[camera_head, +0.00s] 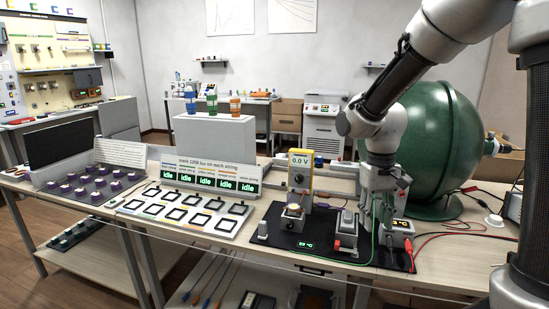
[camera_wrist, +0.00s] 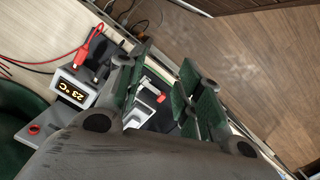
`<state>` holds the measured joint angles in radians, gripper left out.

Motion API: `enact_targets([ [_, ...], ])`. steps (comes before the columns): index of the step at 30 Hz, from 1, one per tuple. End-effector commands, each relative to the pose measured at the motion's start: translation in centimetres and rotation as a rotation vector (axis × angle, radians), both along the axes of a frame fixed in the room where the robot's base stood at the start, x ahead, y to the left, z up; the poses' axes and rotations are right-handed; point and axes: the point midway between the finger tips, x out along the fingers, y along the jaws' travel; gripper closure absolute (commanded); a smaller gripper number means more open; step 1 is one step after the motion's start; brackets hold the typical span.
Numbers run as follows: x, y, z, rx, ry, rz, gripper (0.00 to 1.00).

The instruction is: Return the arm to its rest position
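My arm comes down from the upper right in the head view. My gripper (camera_head: 378,212) points downward over the right end of the black mat (camera_head: 330,258) on the bench. It also shows in the wrist view (camera_wrist: 162,82), where its green-padded fingers stand apart with a gap between them. A grey block with a red part (camera_wrist: 150,105) shows in that gap, lower than the fingers; I see nothing gripped. A small box with a "23 °C" display (camera_wrist: 76,90) is beside the fingers. Whether the fingertips touch anything is hidden.
A yellow meter reading "0.0 V" (camera_head: 299,172) and a grey block with red base (camera_head: 346,235) stand left of my gripper. A large green sphere (camera_head: 440,140) stands close behind my arm. Red leads (camera_head: 450,232) run right. A sample tray (camera_head: 185,208) lies left.

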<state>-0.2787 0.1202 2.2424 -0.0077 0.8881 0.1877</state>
Motion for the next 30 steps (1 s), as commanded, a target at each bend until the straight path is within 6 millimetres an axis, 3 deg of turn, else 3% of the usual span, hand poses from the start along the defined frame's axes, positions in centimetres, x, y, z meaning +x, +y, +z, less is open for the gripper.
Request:
enact_targets([
  [6,-7.1,-4.4,5.8,0.037,-0.108,0.049,0.64],
  [12,-13.1,-7.6,9.3,0.053,-0.265,0.009,0.64],
  [15,-15.0,-8.6,10.5,0.055,-0.35,-0.03,0.64],
  [21,-16.3,-9.7,12.7,0.053,-0.469,-0.078,0.64],
  [30,-16.4,-10.0,12.9,0.05,-0.48,-0.094,0.64],
])
